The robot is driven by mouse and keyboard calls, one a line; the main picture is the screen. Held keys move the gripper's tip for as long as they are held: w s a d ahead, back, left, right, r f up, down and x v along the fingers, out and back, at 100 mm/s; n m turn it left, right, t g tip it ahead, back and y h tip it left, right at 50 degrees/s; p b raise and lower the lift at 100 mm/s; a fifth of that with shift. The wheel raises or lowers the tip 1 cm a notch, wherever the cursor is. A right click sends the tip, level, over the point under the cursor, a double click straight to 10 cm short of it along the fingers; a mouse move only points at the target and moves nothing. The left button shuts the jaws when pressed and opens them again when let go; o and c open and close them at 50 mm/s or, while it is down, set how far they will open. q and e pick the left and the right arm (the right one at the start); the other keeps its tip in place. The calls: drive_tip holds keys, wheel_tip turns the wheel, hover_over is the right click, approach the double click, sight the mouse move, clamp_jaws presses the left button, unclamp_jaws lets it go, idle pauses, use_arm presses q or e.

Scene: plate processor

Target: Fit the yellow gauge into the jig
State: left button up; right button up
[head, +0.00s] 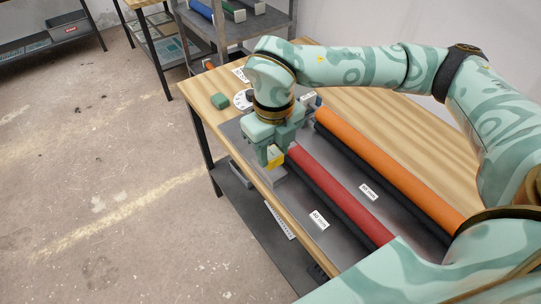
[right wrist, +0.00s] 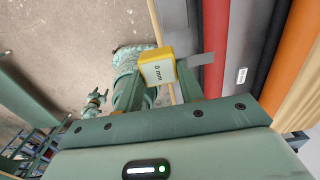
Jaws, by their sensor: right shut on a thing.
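The yellow gauge (head: 275,156) is a small block held between the fingertips of my right gripper (head: 270,153). In the right wrist view the gauge (right wrist: 157,67) shows a pale face with a printed mm label. A small grey block (head: 272,178), which looks like the jig, sits at the near table edge just below the gauge. I cannot tell whether the gauge touches it. In the right wrist view a grey piece (right wrist: 199,60) shows beside the gauge. A small teal shape (right wrist: 94,103) there looks like my left gripper; its jaws are too small to read.
A red roller (head: 340,195) and an orange roller (head: 385,160) lie along the table, with dark rollers beside them. A green block (head: 220,101) and a white dial (head: 241,99) stand behind my right gripper. Bare wood shows beyond the orange roller. Shelving stands at the back.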

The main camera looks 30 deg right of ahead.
sight(271, 147)
drive_tip(key=w+d+f, duration=0.1)
drive_tip(key=w+f, duration=0.1)
drive_tip(key=w+f+b, duration=0.1)
drive_tip(key=w+f, duration=0.1)
drive_tip(key=w+d+f, duration=0.1)
drive_tip(key=w+f, duration=0.1)
drive_tip(key=shift+d+f+b, duration=0.3)
drive_tip(key=shift+d+b, duration=0.05)
drive_tip(key=shift+b, duration=0.05)
drive_tip(key=shift+w+f+b, duration=0.2)
drive_tip(key=shift+f+b, duration=0.25)
drive_tip(key=shift+f, duration=1.2)
drive_tip(key=shift+f, duration=0.15)
drive_tip(key=shift+f, duration=0.15)
drive_tip(key=o, duration=0.7)
drive_tip(key=shift+o, duration=0.2)
wheel_tip(271, 147, up, 13)
drive_tip(key=p, duration=0.2)
drive_tip(key=shift+f+p, duration=0.15)
drive_tip(key=shift+p, duration=0.2)
